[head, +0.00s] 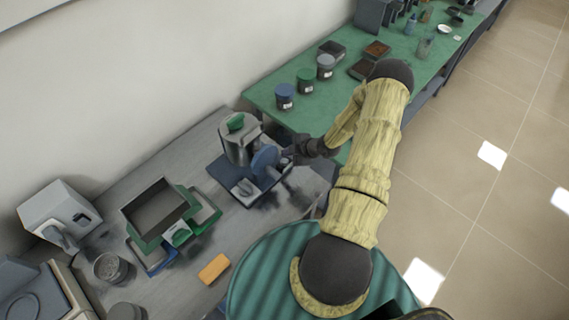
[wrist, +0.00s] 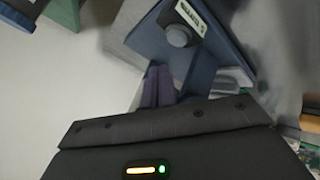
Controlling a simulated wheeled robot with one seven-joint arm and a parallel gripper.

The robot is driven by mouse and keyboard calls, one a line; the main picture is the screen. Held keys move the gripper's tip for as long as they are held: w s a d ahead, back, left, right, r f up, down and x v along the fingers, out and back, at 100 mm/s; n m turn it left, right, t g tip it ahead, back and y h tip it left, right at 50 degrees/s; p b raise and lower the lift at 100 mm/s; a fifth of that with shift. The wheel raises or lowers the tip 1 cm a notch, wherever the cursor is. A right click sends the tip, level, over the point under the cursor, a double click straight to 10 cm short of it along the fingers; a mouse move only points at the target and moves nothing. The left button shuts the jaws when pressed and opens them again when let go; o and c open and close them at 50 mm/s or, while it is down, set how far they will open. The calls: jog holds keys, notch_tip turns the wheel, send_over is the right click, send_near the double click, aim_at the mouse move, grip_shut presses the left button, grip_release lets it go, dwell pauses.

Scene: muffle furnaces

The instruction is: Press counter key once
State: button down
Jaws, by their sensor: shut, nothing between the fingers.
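A blue device (wrist: 150,40) fills the upper middle of the wrist view. It bears a grey round key (wrist: 180,36) beside a small white label or counter window with dark marks (wrist: 188,14). My gripper (wrist: 158,72) is shut and empty, its two purple fingers together just below and left of the key. I see a gap to the key in the picture, but cannot tell the depth. In the head view my gripper (head: 289,157) is at the right side of the device with the blue disc (head: 265,159) and a metal pot (head: 241,147). The key is not discernible there.
The grey bench (head: 190,150) also holds a green-framed tray (head: 157,212), an orange block (head: 214,268), a metal cup (head: 110,267) and a white instrument (head: 58,212). A green bench (head: 340,110) behind carries several lidded jars. The floor (head: 480,180) at right is clear.

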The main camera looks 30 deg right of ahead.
aim_at(287, 162)
jog(key=shift+f+b, duration=0.55)
jog(key=shift+f, duration=0.45)
dwell(1.2)
jog(key=shift+f+b, duration=0.4)
jog(key=shift+b, duration=0.1)
jog(key=shift+f+b, duration=0.5)
dwell(0.7)
jog(key=shift+r, duration=0.15)
jog(key=shift+r+p, duration=0.5)
jog(key=shift+r, duration=0.25)
jog(key=shift+r+p, duration=1.55)
jog(key=shift+r, duration=1.05)
